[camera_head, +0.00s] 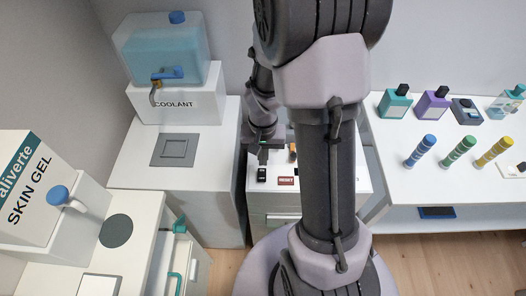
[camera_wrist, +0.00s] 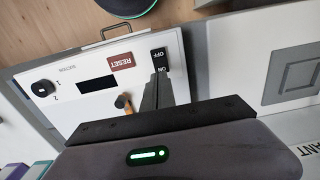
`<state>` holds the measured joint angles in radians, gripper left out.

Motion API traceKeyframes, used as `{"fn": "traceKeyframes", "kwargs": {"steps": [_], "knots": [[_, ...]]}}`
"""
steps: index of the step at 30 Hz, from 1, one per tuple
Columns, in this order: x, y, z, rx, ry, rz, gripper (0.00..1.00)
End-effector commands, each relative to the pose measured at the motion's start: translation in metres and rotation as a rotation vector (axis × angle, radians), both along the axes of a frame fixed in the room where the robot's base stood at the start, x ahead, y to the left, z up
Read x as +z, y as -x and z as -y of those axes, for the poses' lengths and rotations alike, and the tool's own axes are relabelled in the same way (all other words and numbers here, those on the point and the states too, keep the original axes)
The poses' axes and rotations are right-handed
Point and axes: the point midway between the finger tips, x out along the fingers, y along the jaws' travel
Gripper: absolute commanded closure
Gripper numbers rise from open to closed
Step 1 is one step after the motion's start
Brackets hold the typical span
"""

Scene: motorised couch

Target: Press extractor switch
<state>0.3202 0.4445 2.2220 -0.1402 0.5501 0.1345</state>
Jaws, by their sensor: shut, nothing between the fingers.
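The black rocker switch (camera_wrist: 160,57) marked OFF and ON sits on the white panel of a cabinet, beside the red RESET label (camera_wrist: 122,62). In the head view the switch (camera_head: 262,174) shows at the left of the cabinet top, with the RESET label (camera_head: 286,181) to its right. My gripper (camera_wrist: 159,78) is shut and empty. Its fingertips are at the ON end of the switch and partly cover it. I cannot tell whether they touch it. In the head view my gripper (camera_head: 263,156) is just behind the switch.
The panel also holds a dark display (camera_wrist: 97,85), a black knob (camera_wrist: 44,88) and an orange-and-black lever (camera_wrist: 124,103). A coolant tank (camera_head: 168,60) stands at the back left. Bottles (camera_head: 432,106) stand on the right table. My arm hides part of the cabinet.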

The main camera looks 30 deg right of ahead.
Motion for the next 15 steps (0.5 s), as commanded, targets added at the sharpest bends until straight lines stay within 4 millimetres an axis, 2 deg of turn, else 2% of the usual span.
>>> {"fn": "traceKeyframes", "kwargs": {"steps": [1,6,15], "knots": [[-0.014,0.000,0.000,0.000,0.000,-0.002,1.00],[-0.036,0.000,0.000,0.002,0.000,0.000,1.00],[-0.042,0.000,0.000,0.001,0.000,0.000,1.00]]}}
